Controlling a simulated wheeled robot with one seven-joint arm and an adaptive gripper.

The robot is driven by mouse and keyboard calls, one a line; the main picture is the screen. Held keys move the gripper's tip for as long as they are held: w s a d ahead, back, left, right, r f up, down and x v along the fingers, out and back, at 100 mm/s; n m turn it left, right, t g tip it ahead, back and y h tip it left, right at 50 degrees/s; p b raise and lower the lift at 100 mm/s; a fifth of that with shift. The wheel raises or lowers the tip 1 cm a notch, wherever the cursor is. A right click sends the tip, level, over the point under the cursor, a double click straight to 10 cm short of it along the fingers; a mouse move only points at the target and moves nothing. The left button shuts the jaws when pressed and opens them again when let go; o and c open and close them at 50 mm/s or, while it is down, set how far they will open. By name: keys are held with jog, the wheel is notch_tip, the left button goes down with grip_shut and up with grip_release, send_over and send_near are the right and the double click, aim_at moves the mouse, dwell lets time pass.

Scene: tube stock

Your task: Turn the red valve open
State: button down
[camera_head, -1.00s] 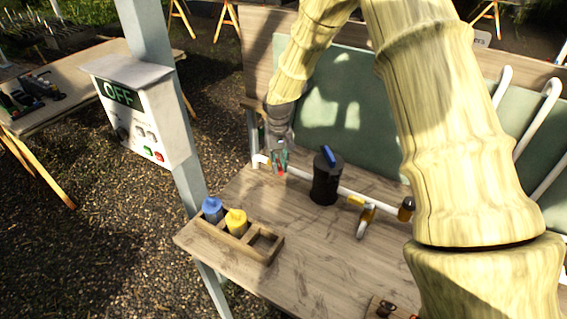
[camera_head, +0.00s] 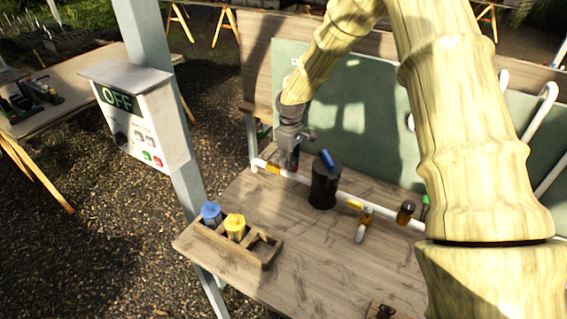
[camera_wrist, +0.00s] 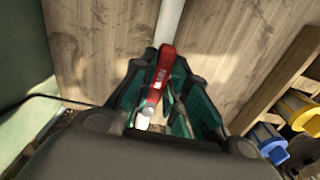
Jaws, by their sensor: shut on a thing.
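The red valve handle (camera_wrist: 161,72) shows in the wrist view, between the two green-padded fingers of my gripper (camera_wrist: 160,98). The fingers are shut on the handle. A white pipe (camera_wrist: 169,22) runs away beyond the handle along the bench. In the head view my gripper (camera_head: 288,158) is at the left part of the white pipe (camera_head: 340,192), behind the black canister. The handle is mostly hidden there by my gripper. How far the valve is turned cannot be told.
A black canister (camera_head: 323,190) with a blue top stands close to the right of my gripper. A wooden rack (camera_head: 222,245) holds a blue bottle (camera_head: 211,213) and a yellow bottle (camera_head: 235,227). A control box (camera_head: 137,120) reads OFF. The bench front is mostly clear.

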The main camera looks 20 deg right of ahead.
jog(key=shift+w+d+n, duration=0.15)
jog(key=shift+d+n, duration=0.05)
jog(key=shift+n, duration=0.2)
jog(key=c, duration=1.4)
grip_release()
jog(key=shift+r, duration=0.15)
notch_tip(320, 180, up, 12)
jog(key=shift+f, duration=0.1)
jog(key=shift+d+f, duration=0.1)
